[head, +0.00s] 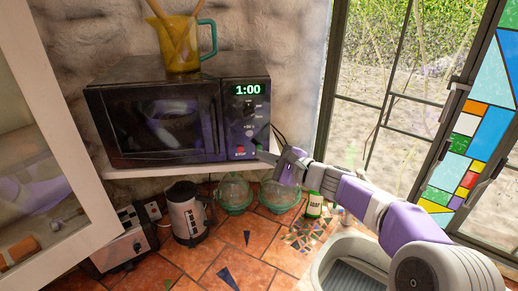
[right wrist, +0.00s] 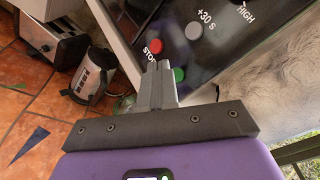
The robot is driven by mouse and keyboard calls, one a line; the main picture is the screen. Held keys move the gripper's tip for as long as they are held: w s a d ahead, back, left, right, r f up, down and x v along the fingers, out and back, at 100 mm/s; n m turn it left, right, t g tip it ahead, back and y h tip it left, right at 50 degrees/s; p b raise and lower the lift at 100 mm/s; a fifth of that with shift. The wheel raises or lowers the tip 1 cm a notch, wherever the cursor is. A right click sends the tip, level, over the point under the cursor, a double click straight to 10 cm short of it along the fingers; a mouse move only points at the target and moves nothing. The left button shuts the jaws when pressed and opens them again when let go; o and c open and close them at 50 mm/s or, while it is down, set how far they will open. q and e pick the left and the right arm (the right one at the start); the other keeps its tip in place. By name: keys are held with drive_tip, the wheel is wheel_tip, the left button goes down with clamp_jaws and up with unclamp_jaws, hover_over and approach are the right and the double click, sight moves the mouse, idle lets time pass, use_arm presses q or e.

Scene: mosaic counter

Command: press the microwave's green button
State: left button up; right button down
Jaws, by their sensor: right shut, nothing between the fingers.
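The dark microwave (head: 150,122) stands on a white shelf, its door shut and its display (head: 248,89) lit with 1:00. In the right wrist view its green button (right wrist: 179,74) shows just right of my fingertips, below the red STOP button (right wrist: 155,46). My right gripper (right wrist: 159,66) is shut and empty, its tips at the lower part of the control panel, beside the green button. I cannot tell whether they touch it. In the head view the right gripper (head: 263,154) reaches the microwave's lower right corner from the right. My left gripper is not in view.
A yellow jug (head: 180,45) with wooden utensils stands on the microwave. Below are a kettle (head: 187,215), a toaster (head: 120,245), glass bowls (head: 234,194) and a small green bottle (head: 314,205). A sink (head: 330,262) lies at the lower right, beneath my right arm.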

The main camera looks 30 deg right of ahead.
drive_tip(key=shift+w, duration=0.15)
idle(0.4)
drive_tip(key=shift+w+d, duration=0.2)
drive_tip(key=shift+w, duration=0.05)
